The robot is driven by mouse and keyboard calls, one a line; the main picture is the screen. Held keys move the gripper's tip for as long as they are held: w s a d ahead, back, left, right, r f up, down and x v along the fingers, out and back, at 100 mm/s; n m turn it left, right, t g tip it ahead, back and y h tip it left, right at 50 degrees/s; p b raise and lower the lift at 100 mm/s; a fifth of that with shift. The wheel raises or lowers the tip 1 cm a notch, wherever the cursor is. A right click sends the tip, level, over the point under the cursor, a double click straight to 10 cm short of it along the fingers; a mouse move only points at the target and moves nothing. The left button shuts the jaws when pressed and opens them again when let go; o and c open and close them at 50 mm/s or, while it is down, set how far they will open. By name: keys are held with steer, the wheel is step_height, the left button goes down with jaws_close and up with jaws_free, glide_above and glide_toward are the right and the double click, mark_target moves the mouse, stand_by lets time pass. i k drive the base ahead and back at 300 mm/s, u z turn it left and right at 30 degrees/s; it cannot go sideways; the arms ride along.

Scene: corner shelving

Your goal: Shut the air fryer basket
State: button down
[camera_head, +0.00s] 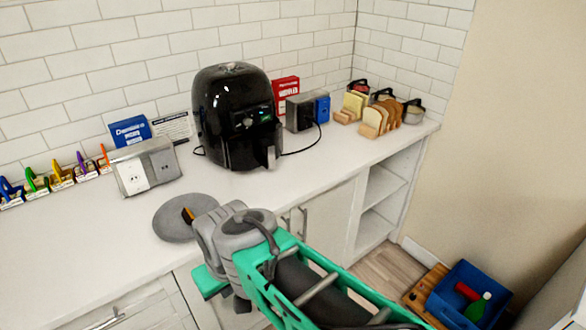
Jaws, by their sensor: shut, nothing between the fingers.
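The black air fryer (226,100) stands upright on the white counter against the tiled wall, with a small green light on its front. Its basket handle (270,157) sticks out at the lower front right. The basket looks close to the body, but I cannot tell whether a gap is left. My gripper (188,214) is at the counter's front edge, in front of the air fryer and lower left in the picture, well apart from the handle. It is shut and empty; its fingers show only as a small dark and orange tip.
A grey round disc (172,222) lies on the counter beneath my gripper. The counter (225,183) before the fryer is clear. A blue bin (468,292) is on the floor.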

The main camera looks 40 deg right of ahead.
mark_target(262, 145)
steer(key=k, duration=0.1)
steer(key=z, duration=1.35)
steer(key=i, duration=0.8)
steer(key=u, duration=1.85)
